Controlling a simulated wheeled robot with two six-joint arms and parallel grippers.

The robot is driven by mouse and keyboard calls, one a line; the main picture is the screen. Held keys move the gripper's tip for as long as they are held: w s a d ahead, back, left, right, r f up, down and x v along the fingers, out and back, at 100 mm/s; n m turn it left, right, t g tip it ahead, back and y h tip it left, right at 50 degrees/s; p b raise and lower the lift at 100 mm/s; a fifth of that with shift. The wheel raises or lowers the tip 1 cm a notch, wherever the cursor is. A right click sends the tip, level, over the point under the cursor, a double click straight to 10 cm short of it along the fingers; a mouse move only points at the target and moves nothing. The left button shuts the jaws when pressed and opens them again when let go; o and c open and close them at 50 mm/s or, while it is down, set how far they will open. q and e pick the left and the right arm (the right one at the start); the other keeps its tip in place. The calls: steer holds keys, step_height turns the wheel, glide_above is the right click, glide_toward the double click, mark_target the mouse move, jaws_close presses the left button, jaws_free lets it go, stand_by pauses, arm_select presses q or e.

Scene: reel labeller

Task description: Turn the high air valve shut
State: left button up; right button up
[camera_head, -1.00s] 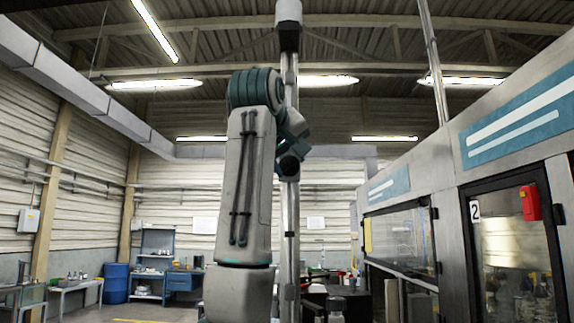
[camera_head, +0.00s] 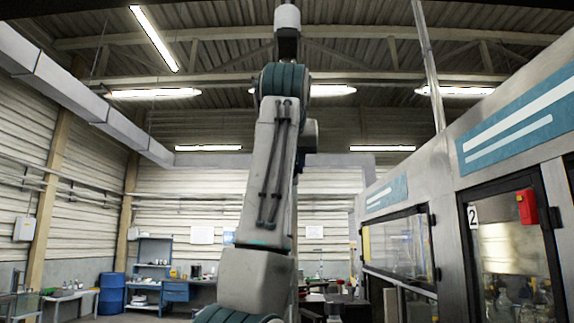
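I cannot make out the air valve in this view. My other arm is not in view.
A machine with a long window (camera_head: 400,247) and a door marked 2, with a red box (camera_head: 527,207), lines the right side. A metal pipe (camera_head: 429,65) rises above it. Left at the back stand a blue drum (camera_head: 111,293) and blue shelves (camera_head: 152,272). Floor between looks open.

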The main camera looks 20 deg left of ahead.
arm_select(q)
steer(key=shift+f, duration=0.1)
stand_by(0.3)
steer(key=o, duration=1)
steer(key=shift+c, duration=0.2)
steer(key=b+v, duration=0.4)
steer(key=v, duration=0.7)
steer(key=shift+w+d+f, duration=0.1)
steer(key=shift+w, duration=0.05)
